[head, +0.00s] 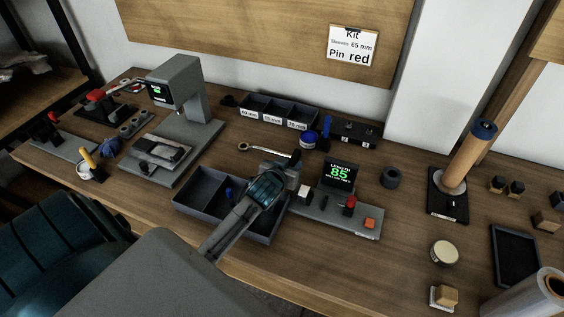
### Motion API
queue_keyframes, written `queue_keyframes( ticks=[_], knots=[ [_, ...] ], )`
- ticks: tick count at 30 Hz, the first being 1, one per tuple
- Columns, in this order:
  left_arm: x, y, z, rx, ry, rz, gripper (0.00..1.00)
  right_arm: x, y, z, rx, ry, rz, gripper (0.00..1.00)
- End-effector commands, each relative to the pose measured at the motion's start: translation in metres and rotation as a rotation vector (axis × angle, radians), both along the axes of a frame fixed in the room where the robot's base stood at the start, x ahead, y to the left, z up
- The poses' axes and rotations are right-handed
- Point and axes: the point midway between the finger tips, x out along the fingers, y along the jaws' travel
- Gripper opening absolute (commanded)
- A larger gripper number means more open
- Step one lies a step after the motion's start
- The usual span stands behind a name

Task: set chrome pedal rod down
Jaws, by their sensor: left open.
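A thin, light metal rod with a brass-coloured ring at its left end, which looks like the chrome pedal rod (268,151), lies near the middle of the bench, behind the dark divided tray. My left gripper (292,167) is open by the rod's right end, above the left end of the length gauge (338,214). The gripper and wrist hide part of the tray and gauge. I cannot tell whether the rod's right end is between the fingers or touches them. My right gripper is not in view.
The divided tray (198,207) sits under my left forearm. A grey press (181,95) stands at the left, and labelled bins (272,123) at the back. A wooden-handled post (471,155) stands at right. Bench between gauge and post is mostly clear.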

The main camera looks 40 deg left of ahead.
Motion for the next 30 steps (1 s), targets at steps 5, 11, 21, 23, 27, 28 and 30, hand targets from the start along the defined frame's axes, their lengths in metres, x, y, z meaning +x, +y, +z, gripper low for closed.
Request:
queue_keyframes(
  ticks=[5, 11, 21, 23, 27, 28, 30],
  knots=[
    [-0.026, -0.006, 0.009, 0.0, 0.004, -0.001, 0.44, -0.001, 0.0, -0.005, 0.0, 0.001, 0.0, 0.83],
    [-0.066, -0.016, 0.029, 0.003, 0.0, -0.001, 0.44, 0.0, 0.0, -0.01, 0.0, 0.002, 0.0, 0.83],
    [-0.105, -0.025, 0.05, 0.004, -0.003, -0.001, 0.44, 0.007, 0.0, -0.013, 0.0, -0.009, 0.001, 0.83],
    [-0.107, -0.025, 0.051, 0.004, -0.003, -0.001, 0.44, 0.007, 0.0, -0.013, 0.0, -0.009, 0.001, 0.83],
    [-0.108, -0.026, 0.052, 0.004, -0.003, 0.0, 0.44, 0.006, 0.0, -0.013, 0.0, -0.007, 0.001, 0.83],
    [-0.108, -0.025, 0.052, 0.004, -0.003, 0.0, 0.44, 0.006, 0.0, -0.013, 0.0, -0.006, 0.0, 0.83],
    [-0.107, -0.025, 0.052, 0.004, -0.003, 0.0, 0.44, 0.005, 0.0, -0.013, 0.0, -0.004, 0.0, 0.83]
  ],
)
